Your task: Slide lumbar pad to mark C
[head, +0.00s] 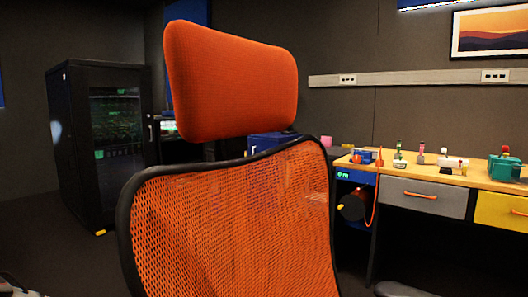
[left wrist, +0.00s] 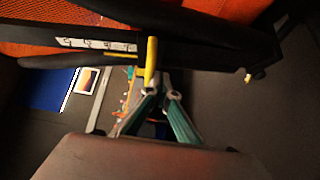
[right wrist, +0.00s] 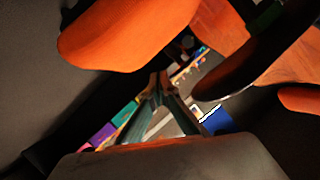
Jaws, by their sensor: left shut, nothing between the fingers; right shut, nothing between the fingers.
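An office chair shows its orange mesh back (head: 235,220) in the head view. In the left wrist view a dark bar (left wrist: 200,60) crosses the chair's back, carrying a white marked strip (left wrist: 95,44) whose marks are too blurred to read. A yellow lever (left wrist: 151,62) stands over the bar to the right of the strip. My left gripper (left wrist: 158,82) is shut and empty, its tips close to the lever's lower end; I cannot tell if they touch. My right gripper (right wrist: 158,80) is shut and empty, near orange chair parts (right wrist: 130,30). I cannot clearly make out the lumbar pad.
The orange headrest (head: 232,82) rises above the back. A workbench (head: 440,172) with small items and drawers is at the right. A dark cabinet (head: 100,145) stands at the back left. Dark floor (head: 50,240) is open at the left.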

